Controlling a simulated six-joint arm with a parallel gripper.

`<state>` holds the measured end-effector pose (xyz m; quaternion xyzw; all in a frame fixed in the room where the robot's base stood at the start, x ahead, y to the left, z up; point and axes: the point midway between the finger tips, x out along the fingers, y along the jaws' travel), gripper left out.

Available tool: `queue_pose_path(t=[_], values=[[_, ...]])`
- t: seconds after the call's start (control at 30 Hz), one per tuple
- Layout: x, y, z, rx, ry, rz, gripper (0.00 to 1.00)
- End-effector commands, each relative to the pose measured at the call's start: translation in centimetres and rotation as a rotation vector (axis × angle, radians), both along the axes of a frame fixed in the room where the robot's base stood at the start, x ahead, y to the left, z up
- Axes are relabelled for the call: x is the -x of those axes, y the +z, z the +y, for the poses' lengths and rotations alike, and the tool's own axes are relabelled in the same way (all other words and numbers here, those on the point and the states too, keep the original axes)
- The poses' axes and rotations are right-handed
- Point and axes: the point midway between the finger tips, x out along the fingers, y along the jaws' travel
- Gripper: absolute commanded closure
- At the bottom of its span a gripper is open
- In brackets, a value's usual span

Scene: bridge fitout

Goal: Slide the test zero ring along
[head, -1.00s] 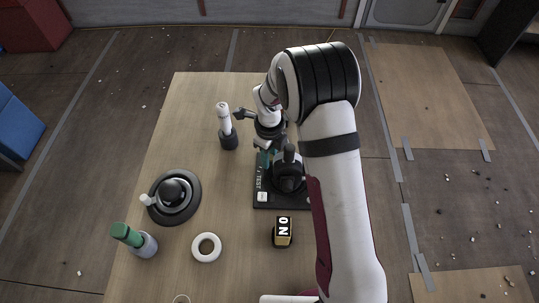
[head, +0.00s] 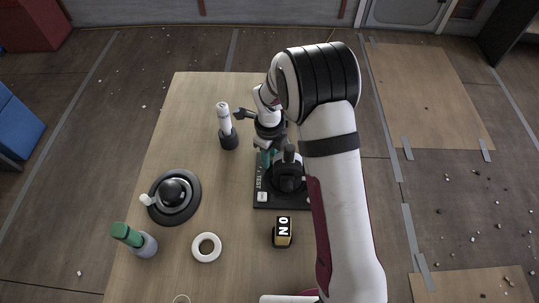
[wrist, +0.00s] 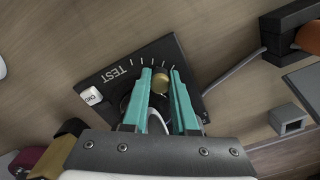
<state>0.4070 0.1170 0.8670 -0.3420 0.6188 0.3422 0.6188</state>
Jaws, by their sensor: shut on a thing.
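The black TEST panel (head: 261,196) lies on the table under my gripper. In the wrist view the panel (wrist: 103,92) shows the word TEST, a row of white tick marks and a white key marked GND. A round brass-coloured piece (wrist: 160,83), which I take for the test zero ring, stands by the ticks. My gripper (wrist: 160,76) has its teal fingers on either side of this piece, shut on it. A white curved part shows between the fingers lower down, partly hidden.
A grey cable (wrist: 235,73) runs off the panel.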

Motion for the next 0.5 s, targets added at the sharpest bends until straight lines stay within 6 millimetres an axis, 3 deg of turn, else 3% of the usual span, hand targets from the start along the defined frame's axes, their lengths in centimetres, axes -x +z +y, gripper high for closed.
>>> queue_pose_path(t=[0.5], values=[[0.14,0.07,0.15,0.000,0.025,0.000,1.00]])
